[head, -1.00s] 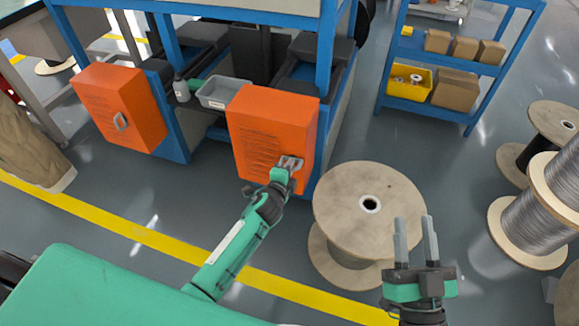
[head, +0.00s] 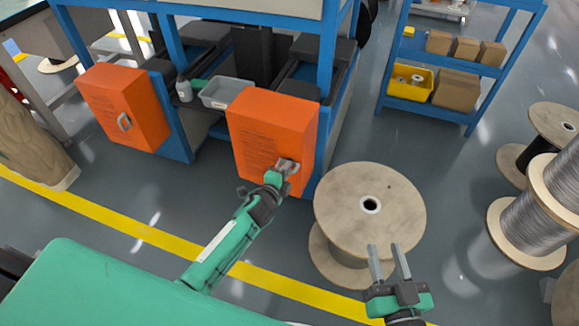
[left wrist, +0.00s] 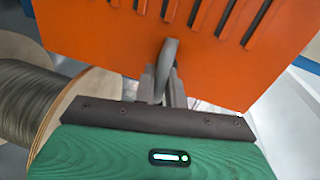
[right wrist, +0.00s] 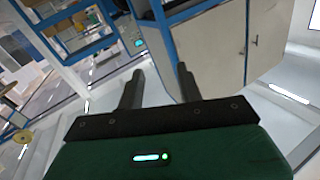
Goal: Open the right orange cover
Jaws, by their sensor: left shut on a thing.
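The right orange cover (head: 262,135) is a slotted box-shaped cover on the front of the blue-framed machine and looks closed. Its grey handle (left wrist: 168,62) is a curved loop near the cover's lower edge. My left gripper (head: 285,168) is at this handle; in the left wrist view its fingers (left wrist: 160,90) are shut around the handle. My right gripper (head: 388,262) is open and empty, in front of the wooden spool. Its spread fingers also show in the right wrist view (right wrist: 160,85).
A wooden cable spool (head: 340,205) stands just right of the right cover. A blue shelf (head: 425,118) with boxes is behind it. Wire spools (head: 530,215) stand at the right. A grey bin (head: 226,92) sits between the covers.

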